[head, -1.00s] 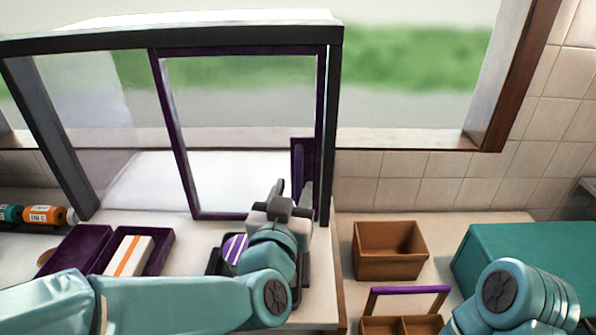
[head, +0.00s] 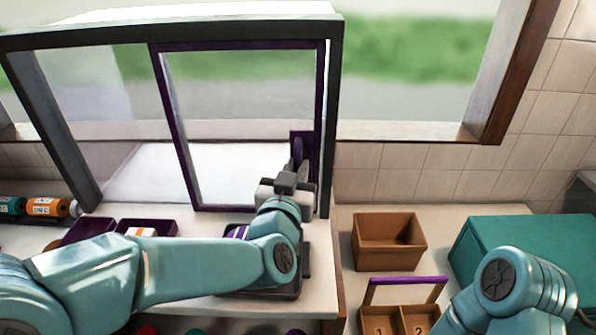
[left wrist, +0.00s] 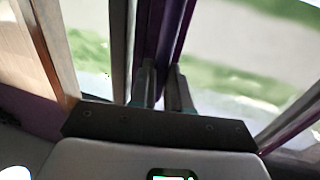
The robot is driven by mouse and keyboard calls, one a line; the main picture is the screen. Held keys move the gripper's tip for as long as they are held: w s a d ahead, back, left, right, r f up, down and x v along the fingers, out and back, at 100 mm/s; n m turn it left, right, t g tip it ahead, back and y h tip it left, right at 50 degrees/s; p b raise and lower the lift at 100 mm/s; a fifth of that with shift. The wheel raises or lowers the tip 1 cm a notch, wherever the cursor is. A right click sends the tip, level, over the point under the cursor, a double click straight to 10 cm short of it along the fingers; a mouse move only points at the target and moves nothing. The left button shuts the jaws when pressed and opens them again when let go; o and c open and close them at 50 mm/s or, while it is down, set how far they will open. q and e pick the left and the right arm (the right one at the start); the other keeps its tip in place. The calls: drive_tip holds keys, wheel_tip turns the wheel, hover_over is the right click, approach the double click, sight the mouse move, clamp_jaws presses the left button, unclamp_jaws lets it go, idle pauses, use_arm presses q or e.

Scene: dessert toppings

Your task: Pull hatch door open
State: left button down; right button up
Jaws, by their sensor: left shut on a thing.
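The hatch door (head: 173,110) is a clear pane in a purple frame, set in a dark grey display case (head: 333,110). Its purple handle (head: 302,138) is at the lower right of the frame. My left gripper (head: 297,165) is at the handle, its fingers pointing away from me. In the left wrist view, the fingers (left wrist: 163,88) are shut on the purple handle (left wrist: 166,40). The door looks shut or nearly so. My right gripper is not in view; only part of my right arm shows at lower right.
Purple trays (head: 147,222) and a black holder (head: 290,291) stand before the case, partly behind my left arm. To the right are a brown box (head: 390,240), a divided caddy with a purple handle (head: 408,281) and a teal box (head: 515,245).

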sight(282, 155)
use_arm(q)
drive_tip(key=a+b, duration=0.1)
drive_tip(key=a, duration=0.3)
drive_tip(key=shift+f+b, duration=0.1)
drive_tip(key=shift+b, duration=0.3)
drive_tip(key=shift+a, duration=0.2)
drive_tip(key=shift+d, duration=0.2)
drive_tip(key=c, duration=1.3)
unclamp_jaws()
drive_tip(key=shift+o, duration=1)
drive_tip(key=shift+a, duration=0.1)
